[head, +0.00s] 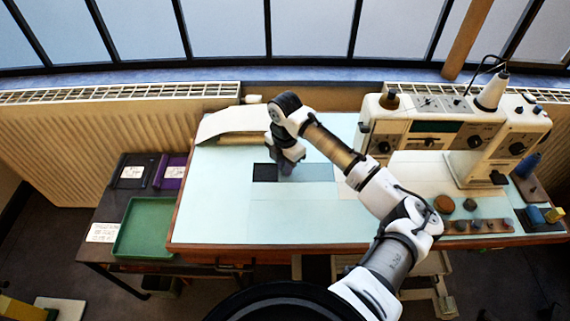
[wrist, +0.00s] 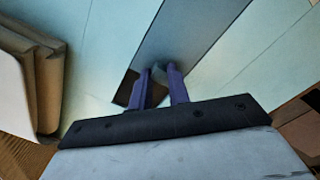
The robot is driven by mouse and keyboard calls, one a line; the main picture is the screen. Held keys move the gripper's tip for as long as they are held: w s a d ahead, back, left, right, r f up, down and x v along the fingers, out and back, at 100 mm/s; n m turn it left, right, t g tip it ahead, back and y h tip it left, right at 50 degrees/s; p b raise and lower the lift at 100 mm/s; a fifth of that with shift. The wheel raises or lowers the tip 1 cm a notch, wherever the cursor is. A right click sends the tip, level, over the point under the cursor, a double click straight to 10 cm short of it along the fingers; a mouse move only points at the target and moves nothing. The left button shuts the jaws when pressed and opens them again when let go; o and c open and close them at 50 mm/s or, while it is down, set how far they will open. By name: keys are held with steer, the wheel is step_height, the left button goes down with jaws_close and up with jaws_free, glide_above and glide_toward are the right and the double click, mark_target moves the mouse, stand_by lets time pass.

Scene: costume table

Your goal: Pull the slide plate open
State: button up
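The slide plate (head: 318,172) is a flat grey-blue strip set into the pale blue table top. It also shows in the wrist view (wrist: 195,32) as a grey band running to the upper right. A dark opening (head: 264,173) lies at its left end, and part of it shows in the wrist view (wrist: 124,88). My gripper (head: 288,168) points down at the plate's left end, beside the opening. In the wrist view my gripper's purple fingers (wrist: 161,74) stand on both sides of a small grey knob (wrist: 160,76), which fills the gap between them. The knob's lower part is hidden.
A sewing machine (head: 430,128) stands on the table's right side, with several small items in front of it. A green tray (head: 145,228) is on the lower side table. The table's front left is clear.

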jaws_close()
steer(key=a, duration=0.7)
steer(key=o, duration=0.8)
jaws_free()
steer(key=shift+r, duration=0.1)
step_height(320, 180, up, 14)
steer(key=shift+f+b, duration=0.1)
steer(key=shift+b, duration=0.8)
